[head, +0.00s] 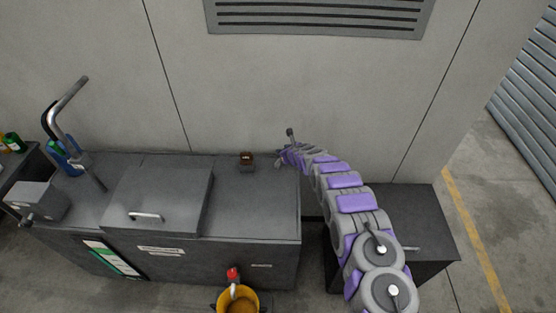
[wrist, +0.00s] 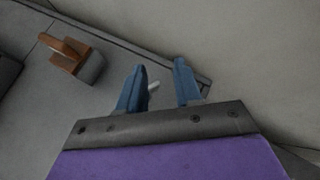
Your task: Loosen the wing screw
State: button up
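A small rust-brown piece, which looks like the wing screw (head: 246,156), sits on a small grey block on the dark cabinet top, near its back edge. In the wrist view the brown piece (wrist: 68,50) stands out from the grey block (wrist: 92,68) at upper left. My gripper (wrist: 159,63) is open, its two blue fingers apart, with no brown piece between them. A small pale piece shows beside the left finger; I cannot tell what it is. In the head view my gripper (head: 282,158) is to the right of the brown piece, apart from it, near the cabinet's right back corner.
The dark cabinet (head: 270,205) has a raised lid (head: 160,190) with a handle at left. A bent pipe (head: 68,100) rises farther left. A yellow bucket (head: 238,301) is in front. A lower dark cabinet (head: 425,215) stands right. The wall is close behind.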

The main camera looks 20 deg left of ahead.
jog(key=s+a+r+m+t+h+p, duration=0.1)
jog(key=a+r+m, duration=0.1)
jog(key=a, duration=0.3)
jog(key=m+t+h+p, duration=0.35)
jog(key=m+h, duration=0.55)
jog(key=m, duration=0.3)
send_near(278, 161)
jog(key=shift+n+t, duration=0.3)
jog(key=shift+t, duration=0.05)
jog(key=b+x, duration=0.2)
jog(key=b, duration=0.1)
jog(key=b+x, duration=0.1)
jog(key=b, duration=0.3)
jog(key=f+b+x, duration=0.1)
jog(key=b+x, duration=0.1)
jog(key=b, duration=0.2)
jog(key=shift+w+a+f, duration=0.1)
jog(key=shift+a+f, duration=0.1)
jog(key=shift+f, duration=0.05)
jog(key=b+x, duration=0.5)
jog(key=b, duration=0.1)
jog(key=shift+d+r, duration=0.1)
jog(key=shift+w, duration=0.1)
jog(key=shift+r, duration=0.1)
